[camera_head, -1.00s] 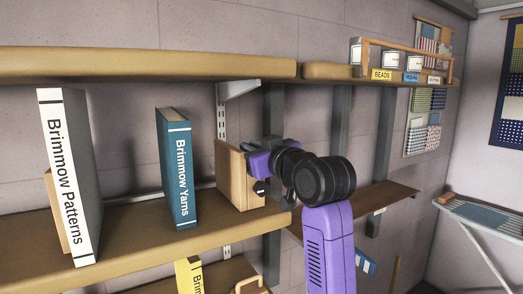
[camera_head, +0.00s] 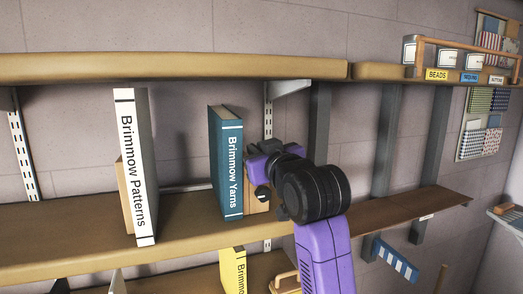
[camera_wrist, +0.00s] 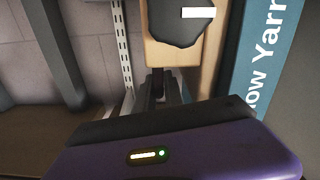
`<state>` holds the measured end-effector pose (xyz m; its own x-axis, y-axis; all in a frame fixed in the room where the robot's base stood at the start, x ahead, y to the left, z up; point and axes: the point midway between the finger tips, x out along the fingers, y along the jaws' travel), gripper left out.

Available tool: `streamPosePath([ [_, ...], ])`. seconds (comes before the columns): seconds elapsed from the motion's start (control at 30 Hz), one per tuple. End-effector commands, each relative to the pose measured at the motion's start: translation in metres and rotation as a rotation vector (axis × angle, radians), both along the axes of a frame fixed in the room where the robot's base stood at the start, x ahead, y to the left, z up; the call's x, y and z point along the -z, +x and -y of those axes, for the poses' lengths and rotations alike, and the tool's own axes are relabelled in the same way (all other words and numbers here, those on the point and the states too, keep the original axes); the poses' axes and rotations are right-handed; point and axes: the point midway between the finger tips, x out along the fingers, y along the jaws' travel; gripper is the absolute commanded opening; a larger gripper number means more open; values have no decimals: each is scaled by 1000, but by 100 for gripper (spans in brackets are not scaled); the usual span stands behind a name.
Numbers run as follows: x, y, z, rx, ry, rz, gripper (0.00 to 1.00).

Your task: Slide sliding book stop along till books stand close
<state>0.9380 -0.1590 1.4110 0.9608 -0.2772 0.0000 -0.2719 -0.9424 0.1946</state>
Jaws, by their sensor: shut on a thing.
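The sliding book stop (camera_head: 258,206) is a pale wooden block on the middle shelf, mostly hidden behind my gripper and a book. In the wrist view its wooden face (camera_wrist: 207,62) carries a dark plate. My gripper (camera_head: 261,178) is shut on the stop at its right side; in the wrist view the dark fingers (camera_wrist: 158,88) meet at the stop. The blue book Brimmow Yarns (camera_head: 227,165) stands upright right beside the stop; whether they touch I cannot tell. The white-spined book Brimmow Patterns (camera_head: 136,165) stands farther left, with a clear gap between the books.
A wooden piece (camera_head: 126,200) shows left of Brimmow Patterns. The upper shelf (camera_head: 170,67) runs above. A yellow book (camera_head: 233,270) stands on a lower shelf. A labelled rack (camera_head: 466,57) sits up right. The brown shelf (camera_head: 395,208) to the right is mostly bare.

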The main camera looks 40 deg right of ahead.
Motion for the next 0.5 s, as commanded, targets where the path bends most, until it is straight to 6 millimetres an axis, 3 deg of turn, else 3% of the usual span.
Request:
streamPosePath([
  [0.37,0,-1,-1,-2,-1,1,20],
  [0.5,1,-12,-4,-2,-2,2,20],
])
